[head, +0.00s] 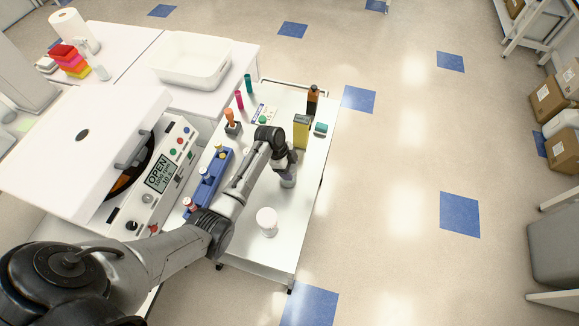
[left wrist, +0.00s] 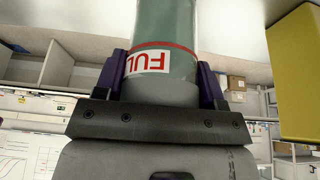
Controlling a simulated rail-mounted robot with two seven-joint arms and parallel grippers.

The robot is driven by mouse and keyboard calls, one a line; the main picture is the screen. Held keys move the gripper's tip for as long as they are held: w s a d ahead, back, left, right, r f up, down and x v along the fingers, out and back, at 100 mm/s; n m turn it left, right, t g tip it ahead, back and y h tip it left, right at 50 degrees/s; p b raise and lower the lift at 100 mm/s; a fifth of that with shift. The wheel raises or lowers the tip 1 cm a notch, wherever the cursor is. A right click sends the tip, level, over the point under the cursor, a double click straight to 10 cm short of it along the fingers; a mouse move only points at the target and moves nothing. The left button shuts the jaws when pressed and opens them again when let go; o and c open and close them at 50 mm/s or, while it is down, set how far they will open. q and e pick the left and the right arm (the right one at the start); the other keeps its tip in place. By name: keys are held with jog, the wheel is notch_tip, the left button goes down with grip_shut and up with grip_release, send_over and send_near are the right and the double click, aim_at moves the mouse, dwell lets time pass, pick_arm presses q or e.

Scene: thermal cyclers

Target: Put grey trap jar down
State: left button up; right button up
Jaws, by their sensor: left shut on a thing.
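The grey trap jar (head: 288,179) is at my left gripper (head: 284,163), over the white cart top in the head view. In the left wrist view the jar (left wrist: 162,60) is grey-green with a red line and a red-on-white label showing "FUL". The purple fingers of the left gripper (left wrist: 160,80) are shut on its sides. The jar looks upright and close to the cart top; I cannot tell whether it touches. The gripper hides its upper part in the head view. My right gripper is not in view.
The white cart (head: 285,244) carries a white lidded pot (head: 267,221) in front, a yellow container (head: 301,131), a dark bottle (head: 313,100) and a teal box (head: 320,128) behind. A blue rack (head: 208,178) and an open-lidded machine (head: 160,178) stand left. The cart's right edge is near.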

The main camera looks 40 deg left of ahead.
pick_arm(q)
jog(key=shift+f, duration=0.15)
jog(key=o, duration=1.1)
jog(key=shift+r, duration=0.35)
jog(key=v, duration=1.2)
jog(key=shift+a+f, duration=0.1)
